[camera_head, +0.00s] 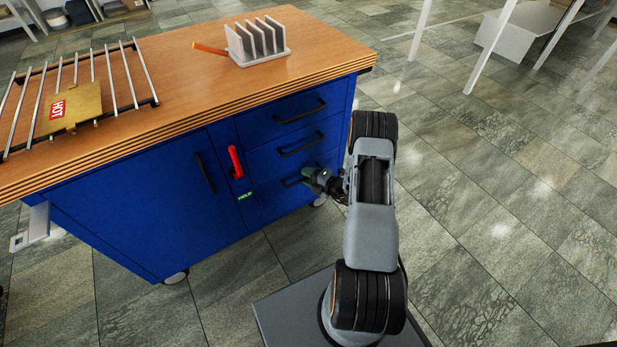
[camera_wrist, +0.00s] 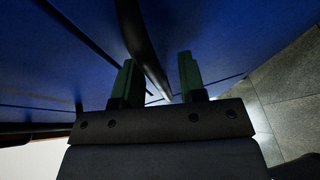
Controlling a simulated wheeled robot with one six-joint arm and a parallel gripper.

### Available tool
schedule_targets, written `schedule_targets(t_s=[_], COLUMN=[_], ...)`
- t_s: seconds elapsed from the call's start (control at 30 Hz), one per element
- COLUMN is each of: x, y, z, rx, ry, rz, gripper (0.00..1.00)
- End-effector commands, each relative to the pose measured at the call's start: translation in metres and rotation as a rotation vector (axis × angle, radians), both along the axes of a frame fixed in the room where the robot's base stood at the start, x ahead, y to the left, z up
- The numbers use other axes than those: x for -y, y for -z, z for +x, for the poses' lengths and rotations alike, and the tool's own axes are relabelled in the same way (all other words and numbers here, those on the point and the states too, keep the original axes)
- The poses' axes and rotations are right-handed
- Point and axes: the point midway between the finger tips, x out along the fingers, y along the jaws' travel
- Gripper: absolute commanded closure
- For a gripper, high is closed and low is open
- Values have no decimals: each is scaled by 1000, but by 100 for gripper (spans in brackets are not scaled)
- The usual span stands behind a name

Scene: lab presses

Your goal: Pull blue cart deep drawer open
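The blue cart (camera_head: 150,205) has a column of drawers at its right end. The lowest drawer (camera_head: 275,200), the deep one, looks flush with the cart front. Its black bar handle (camera_head: 294,182) is partly hidden by my gripper (camera_head: 312,178), which is right at it. In the wrist view my gripper (camera_wrist: 158,62) has its two green fingers apart. The dark handle bar (camera_wrist: 145,45) runs between them, nearer the left finger. A gap shows on the right side of the bar, so the fingers are not clamped on it.
Two upper drawers with black handles (camera_head: 300,111) look shut. A red handle (camera_head: 235,162) stands left of the drawers, beside a cabinet door (camera_head: 160,200). A rack (camera_head: 258,42) and a metal grid (camera_head: 80,85) are on the wooden top. Tiled floor (camera_head: 470,210) at right is clear.

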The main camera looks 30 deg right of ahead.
Motion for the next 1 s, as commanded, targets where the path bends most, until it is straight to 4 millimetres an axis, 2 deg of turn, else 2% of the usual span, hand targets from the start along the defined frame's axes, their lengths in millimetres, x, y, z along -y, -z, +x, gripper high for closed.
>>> schedule_targets(t_s=[0.13,0.5,1.0], x=[0,0,1], y=[0,0,-1], z=[0,0,-5], rx=[0,0,-1], ry=[0,0,0], rz=[0,-1,0], gripper=[64,100,100])
